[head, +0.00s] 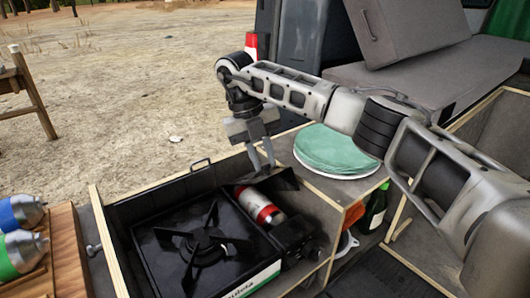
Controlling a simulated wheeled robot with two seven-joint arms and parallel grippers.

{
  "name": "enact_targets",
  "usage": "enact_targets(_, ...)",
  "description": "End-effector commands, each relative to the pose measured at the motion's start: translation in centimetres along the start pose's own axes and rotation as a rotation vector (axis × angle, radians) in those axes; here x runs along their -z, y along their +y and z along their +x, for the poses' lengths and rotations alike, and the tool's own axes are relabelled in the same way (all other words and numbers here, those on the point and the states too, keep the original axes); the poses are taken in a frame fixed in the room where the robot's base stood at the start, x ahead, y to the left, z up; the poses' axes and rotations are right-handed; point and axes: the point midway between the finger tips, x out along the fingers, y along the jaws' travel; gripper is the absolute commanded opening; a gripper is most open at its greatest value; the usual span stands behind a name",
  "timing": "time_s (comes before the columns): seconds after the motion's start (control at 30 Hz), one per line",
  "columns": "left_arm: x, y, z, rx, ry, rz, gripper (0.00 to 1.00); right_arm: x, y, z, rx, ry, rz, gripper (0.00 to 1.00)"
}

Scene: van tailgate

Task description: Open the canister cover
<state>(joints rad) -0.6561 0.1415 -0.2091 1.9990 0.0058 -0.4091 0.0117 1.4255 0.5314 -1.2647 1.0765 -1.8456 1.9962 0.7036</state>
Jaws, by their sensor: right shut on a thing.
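The black camping stove (195,245) sits in an open drawer-like box, with its burner in the middle. A red and white gas canister (259,206) lies in the bay on the stove's right side and is exposed. The dark canister cover (284,180) stands raised and tilted at the far end of that bay. My right gripper (263,165) points down from above and is shut on the canister cover's edge; the exact contact is small and partly hidden by the fingers. My left gripper is not in view.
Green plates (337,148) are stacked on the counter right of the stove, below my right arm. A green bottle (374,208) stands in a compartment below. Blue-topped (20,212) and green-topped (20,252) canisters lie on a wooden surface at left.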

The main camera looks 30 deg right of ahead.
Motion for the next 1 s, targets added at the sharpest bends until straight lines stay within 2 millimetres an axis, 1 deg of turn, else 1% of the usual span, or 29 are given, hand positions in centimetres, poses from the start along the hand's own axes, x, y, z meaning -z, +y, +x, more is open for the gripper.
enact_targets(0.03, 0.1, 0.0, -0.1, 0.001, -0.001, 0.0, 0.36, -0.1, 0.0, -0.2, 0.001, 0.001, 0.001, 0.0)
enact_targets(0.43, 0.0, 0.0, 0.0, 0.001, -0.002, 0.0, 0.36, -0.2, 0.0, -0.1, 0.002, 0.003, -0.001, 0.0)
enact_targets(0.47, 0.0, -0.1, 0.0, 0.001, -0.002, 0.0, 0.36, -0.2, 0.0, -0.2, 0.002, 0.003, -0.001, 0.29)
enact_targets(0.5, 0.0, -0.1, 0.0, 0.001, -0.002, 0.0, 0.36, -0.1, 0.0, -0.1, 0.002, 0.003, 0.0, 0.4)
enact_targets(0.53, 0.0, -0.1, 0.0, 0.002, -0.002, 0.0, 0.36, -0.1, 0.0, -0.1, 0.002, 0.003, 0.0, 0.42)
enact_targets(0.83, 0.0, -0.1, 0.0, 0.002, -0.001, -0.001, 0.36, -0.1, 0.0, -0.3, 0.002, 0.004, 0.0, 0.42)
enact_targets(0.93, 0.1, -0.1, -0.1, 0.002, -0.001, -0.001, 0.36, -0.2, 0.0, -1.2, 0.002, 0.002, 0.0, 0.42)
enact_targets(1.0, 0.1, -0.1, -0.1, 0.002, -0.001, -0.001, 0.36, -0.2, 0.0, -2.3, 0.002, 0.0, 0.0, 0.42)
